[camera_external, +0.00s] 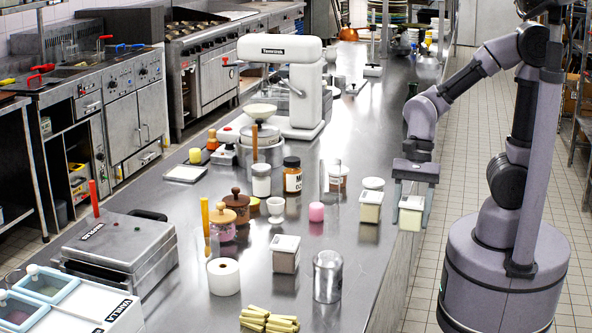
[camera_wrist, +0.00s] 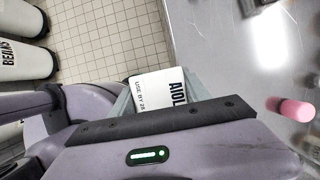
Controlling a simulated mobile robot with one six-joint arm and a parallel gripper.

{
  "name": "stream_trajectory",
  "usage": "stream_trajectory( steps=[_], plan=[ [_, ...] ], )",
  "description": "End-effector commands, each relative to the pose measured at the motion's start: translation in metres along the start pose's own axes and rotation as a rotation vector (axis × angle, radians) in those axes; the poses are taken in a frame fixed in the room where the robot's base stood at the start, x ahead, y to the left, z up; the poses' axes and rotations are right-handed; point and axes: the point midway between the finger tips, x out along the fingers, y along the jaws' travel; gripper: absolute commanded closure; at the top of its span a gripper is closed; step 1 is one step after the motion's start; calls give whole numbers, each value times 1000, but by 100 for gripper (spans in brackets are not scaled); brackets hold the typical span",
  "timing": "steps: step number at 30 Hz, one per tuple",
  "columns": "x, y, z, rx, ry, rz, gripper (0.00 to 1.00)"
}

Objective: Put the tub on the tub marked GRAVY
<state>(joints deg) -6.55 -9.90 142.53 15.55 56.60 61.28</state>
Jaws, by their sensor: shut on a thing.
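My gripper (camera_external: 412,200) is shut on a cream tub with a white lid (camera_external: 411,215), held upright by the right edge of the steel counter. In the wrist view the lid of this held tub (camera_wrist: 160,92) reads AIOLI, partly cut off, between the jaws. A tub with brownish contents and a white lid (camera_external: 286,260) stands nearer the front, left of my gripper. I cannot read GRAVY on any tub, so which one bears it cannot be told.
A pink cylinder (camera_external: 316,211) (camera_wrist: 289,108), a clear glass cylinder (camera_external: 336,178), a metal canister (camera_external: 327,278) and a white roll (camera_external: 224,277) stand on the counter. Bare counter (camera_external: 345,240) lies between the tubs. White containers, one marked BEANS (camera_wrist: 22,62), are at the wrist view's left.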

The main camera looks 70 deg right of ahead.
Motion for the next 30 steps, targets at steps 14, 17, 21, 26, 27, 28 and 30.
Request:
stream_trajectory(
  steps=[14, 17, 21, 26, 27, 28, 30],
  plan=[
    [-23, -123, 102, -9, 4, 7, 95],
    [-11, -147, 112, -9, 3, 6, 95],
    [4, -190, 131, -10, 3, 6, 95],
    [17, -234, 151, -8, 4, 7, 95],
    [19, -241, 154, -9, 4, 7, 95],
    [20, -245, 157, -9, 3, 7, 95],
    [21, -252, 160, -9, 4, 7, 95]
  ],
)
